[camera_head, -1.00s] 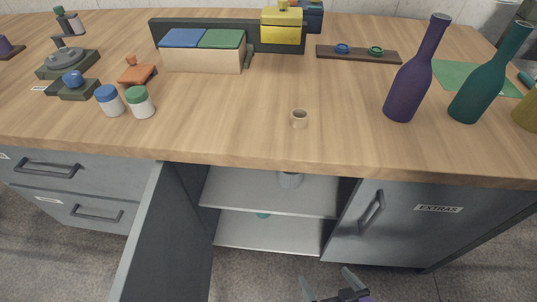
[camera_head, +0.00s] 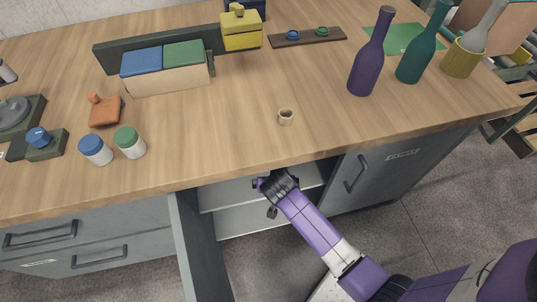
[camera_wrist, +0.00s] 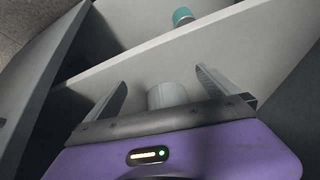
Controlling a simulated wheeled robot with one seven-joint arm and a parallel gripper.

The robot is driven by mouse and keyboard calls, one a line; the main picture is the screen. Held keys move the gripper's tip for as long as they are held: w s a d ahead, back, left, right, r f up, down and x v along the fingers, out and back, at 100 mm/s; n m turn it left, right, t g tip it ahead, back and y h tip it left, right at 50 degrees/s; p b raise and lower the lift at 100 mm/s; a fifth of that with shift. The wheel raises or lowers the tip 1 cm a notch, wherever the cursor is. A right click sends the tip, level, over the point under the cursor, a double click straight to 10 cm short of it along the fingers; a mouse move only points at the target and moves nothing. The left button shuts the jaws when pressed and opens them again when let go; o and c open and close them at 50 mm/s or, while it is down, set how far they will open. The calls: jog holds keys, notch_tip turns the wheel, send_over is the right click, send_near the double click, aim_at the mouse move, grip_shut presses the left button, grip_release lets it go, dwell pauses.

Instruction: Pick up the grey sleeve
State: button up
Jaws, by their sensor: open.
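The grey sleeve (camera_wrist: 167,95) stands on a pale shelf in the open cabinet. In the wrist view it shows between the two fingers of my gripper (camera_wrist: 161,78), with a gap on either side. My gripper is open, and its front bar hides the sleeve's near part. I cannot tell how deep the fingers reach around it. In the head view my gripper (camera_head: 273,184) enters the cabinet under the countertop edge, and the sleeve is hidden there.
The open cabinet door (camera_head: 199,245) stands left of my arm. A teal-topped object (camera_wrist: 182,17) is on the other shelf (camera_head: 255,219). The EXTRAS door (camera_head: 365,172) is shut.

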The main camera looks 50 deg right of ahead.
jog(key=w+d+b, duration=0.1)
jog(key=w+d, duration=0.6)
jog(key=d, duration=0.1)
jog(key=shift+w+b, duration=0.35)
jog(key=shift+w+d+f, duration=0.2)
jog(key=shift+w, duration=0.05)
jog(key=shift+w+d+f, duration=0.1)
jog(key=shift+f, duration=0.2)
jog(key=c, duration=1.3)
jog(key=shift+c, duration=0.2)
jog(key=shift+r, duration=0.35)
